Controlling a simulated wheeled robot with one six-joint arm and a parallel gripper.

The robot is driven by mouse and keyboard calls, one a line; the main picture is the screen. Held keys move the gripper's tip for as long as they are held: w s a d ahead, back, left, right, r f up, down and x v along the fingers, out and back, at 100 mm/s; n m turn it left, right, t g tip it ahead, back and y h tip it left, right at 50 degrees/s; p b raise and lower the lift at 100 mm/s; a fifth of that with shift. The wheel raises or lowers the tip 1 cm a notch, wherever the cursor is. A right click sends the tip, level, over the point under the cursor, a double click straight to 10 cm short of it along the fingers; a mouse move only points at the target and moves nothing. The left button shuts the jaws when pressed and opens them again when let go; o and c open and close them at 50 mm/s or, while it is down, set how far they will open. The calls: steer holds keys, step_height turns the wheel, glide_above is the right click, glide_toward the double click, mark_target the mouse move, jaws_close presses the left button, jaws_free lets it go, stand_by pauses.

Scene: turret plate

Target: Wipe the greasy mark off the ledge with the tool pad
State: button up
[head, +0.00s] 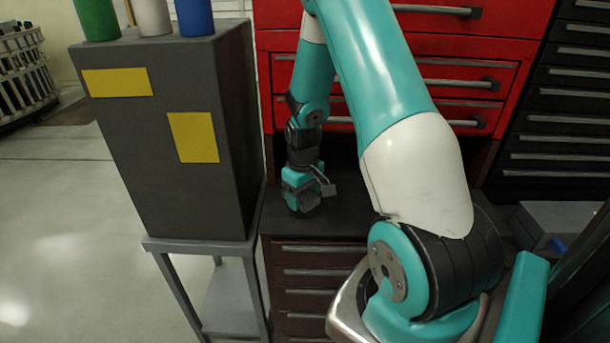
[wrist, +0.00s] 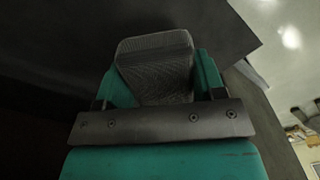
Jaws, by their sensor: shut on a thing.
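My gripper (head: 306,188) is low over the dark ledge (head: 350,218), the top of the brown drawer unit. In the wrist view my gripper (wrist: 158,82) is shut on a grey ribbed block, the tool pad (wrist: 154,52), with a teal finger on each side. The pad's far end sticks out past the fingers. I cannot tell whether the pad touches the ledge. No greasy mark shows in either view; the arm and gripper cover part of the ledge.
A tall dark grey cabinet (head: 180,140) with yellow labels stands close left of the gripper, with green, white and blue cylinders on top. Red drawers (head: 460,75) rise behind the ledge. Black drawers (head: 560,110) stand at the right. Open floor (head: 60,240) lies at the left.

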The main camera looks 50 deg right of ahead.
steer(key=shift+r+p, duration=1.45)
steer(key=shift+r, duration=0.65)
steer(key=shift+s+d, duration=0.1)
